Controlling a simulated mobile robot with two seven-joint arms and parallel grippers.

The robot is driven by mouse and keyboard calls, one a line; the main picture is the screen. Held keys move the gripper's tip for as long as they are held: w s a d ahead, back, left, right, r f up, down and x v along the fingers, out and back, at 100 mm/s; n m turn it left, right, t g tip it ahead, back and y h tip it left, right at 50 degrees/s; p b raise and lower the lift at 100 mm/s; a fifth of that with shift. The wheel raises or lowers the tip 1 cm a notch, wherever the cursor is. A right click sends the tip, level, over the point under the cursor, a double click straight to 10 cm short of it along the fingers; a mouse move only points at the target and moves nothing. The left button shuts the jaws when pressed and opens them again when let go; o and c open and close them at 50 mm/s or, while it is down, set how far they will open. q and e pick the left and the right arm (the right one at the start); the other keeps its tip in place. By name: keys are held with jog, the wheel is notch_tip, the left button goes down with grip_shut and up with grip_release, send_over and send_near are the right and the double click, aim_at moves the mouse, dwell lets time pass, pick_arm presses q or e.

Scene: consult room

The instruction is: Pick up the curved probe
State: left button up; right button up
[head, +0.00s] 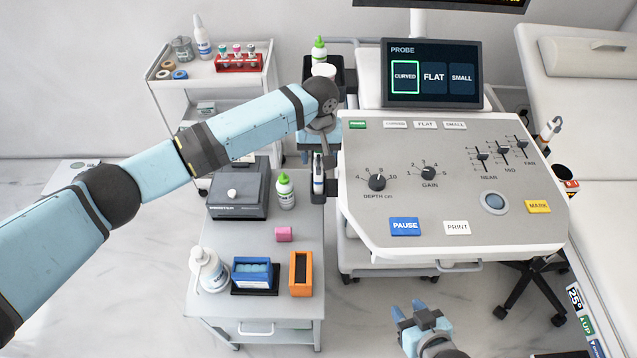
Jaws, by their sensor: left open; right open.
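My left arm reaches from the left to the console's left edge. My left gripper (326,156) points down there, open, directly above a white probe-like thing with a dark band (318,176) standing in a holder at that edge. The gripper hides its upper part, and I cannot tell whether the fingers touch it or whether it is the curved probe. Another white and dark probe-like thing (549,130) is at the console's right edge. The screen (432,74) reads PROBE, with CURVED outlined in green. My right gripper (409,308) is open and empty below the console's front edge.
The grey console panel (470,200) bears knobs, sliders and buttons. A side cart (240,310) at its left holds a grey box, bottles, a blue holder and an orange box. A white shelf cart (180,95) stands behind my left arm. An examination bed (600,120) stands at right.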

aim_at(318, 169)
pick_arm(q)
notch_tip(318, 169, down, 4)
jog(key=shift+a+r, duration=0.1)
jog(key=shift+r, duration=0.05)
jog(key=c, duration=0.9)
jog(key=shift+r, duration=0.1)
